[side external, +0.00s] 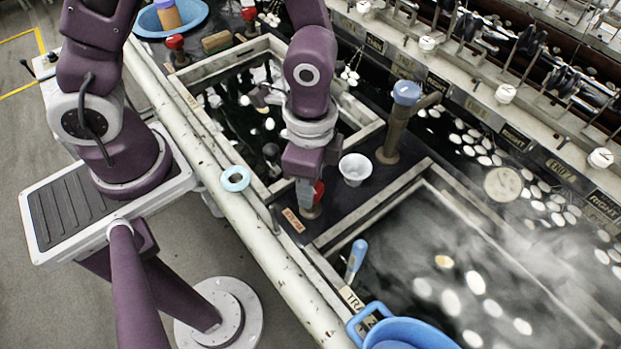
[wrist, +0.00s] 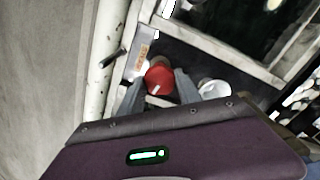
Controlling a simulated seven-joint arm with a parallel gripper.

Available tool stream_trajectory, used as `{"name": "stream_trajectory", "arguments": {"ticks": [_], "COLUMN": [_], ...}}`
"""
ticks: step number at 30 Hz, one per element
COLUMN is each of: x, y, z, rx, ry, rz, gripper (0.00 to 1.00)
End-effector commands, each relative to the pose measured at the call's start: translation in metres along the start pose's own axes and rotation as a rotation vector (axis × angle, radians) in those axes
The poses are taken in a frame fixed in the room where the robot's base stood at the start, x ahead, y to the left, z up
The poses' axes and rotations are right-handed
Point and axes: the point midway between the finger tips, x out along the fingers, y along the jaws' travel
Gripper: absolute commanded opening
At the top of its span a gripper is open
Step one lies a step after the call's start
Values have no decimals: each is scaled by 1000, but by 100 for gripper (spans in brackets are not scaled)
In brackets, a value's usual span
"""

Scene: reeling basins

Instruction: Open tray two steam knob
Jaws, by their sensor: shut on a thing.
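A red steam knob (side external: 319,190) stands on the dark deck between two basins. My gripper (side external: 311,198) reaches down over it from above and hides part of it. In the wrist view the red knob (wrist: 159,80) sits between my two fingers (wrist: 158,90), one on each side, and they are shut on it. A pale line marks the knob's top. A small orange label plate (side external: 293,220) lies beside it; its text is too small to read.
A white cup (side external: 354,169) stands close right of the knob. A blue-topped post (side external: 406,94) rises behind. A blue-handled tool (side external: 356,258) and blue basin (side external: 402,333) are nearer. The right basin steams.

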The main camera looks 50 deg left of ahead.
Motion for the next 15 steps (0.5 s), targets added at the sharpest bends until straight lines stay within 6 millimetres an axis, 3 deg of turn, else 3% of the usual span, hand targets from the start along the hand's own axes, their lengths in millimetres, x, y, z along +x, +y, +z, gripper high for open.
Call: {"name": "stream_trajectory", "arguments": {"ticks": [15], "x": [0], "y": [0], "z": [-1], "rx": [-129], "ry": [3], "rz": [-1], "gripper": [0]}}
